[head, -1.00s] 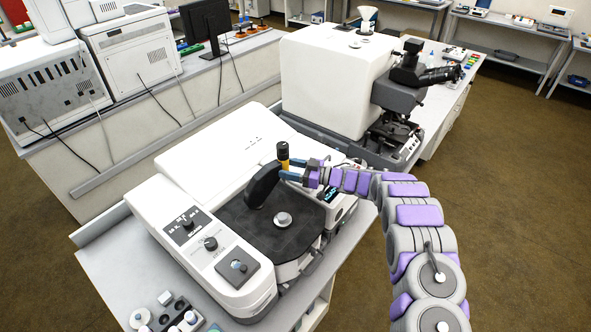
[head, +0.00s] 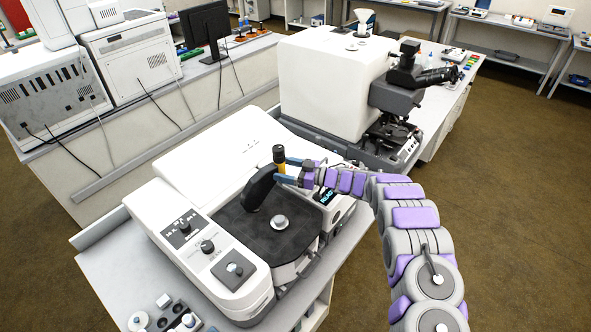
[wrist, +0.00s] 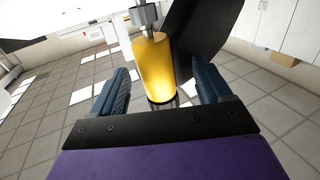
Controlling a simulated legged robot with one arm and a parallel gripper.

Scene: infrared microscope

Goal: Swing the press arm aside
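The black press arm (head: 260,188) stands over the dark top plate (head: 262,232) of the white bench instrument, beside the round metal stage piece (head: 280,222). Its upright handle, a yellow grip (head: 281,167) with a dark top, is at the arm's upper end. My gripper (head: 287,172) is at the handle, reaching in from the right. In the wrist view the yellow grip (wrist: 153,68) lies between the two blue fingers (wrist: 160,88), which stand apart with a visible gap at the right. Contact at the left finger is unclear.
A control panel with knobs (head: 207,246) is on the instrument's left side. A large white microscope unit (head: 330,85) stands behind. Small parts (head: 165,312) lie at the bench's front left. The floor at the right is clear.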

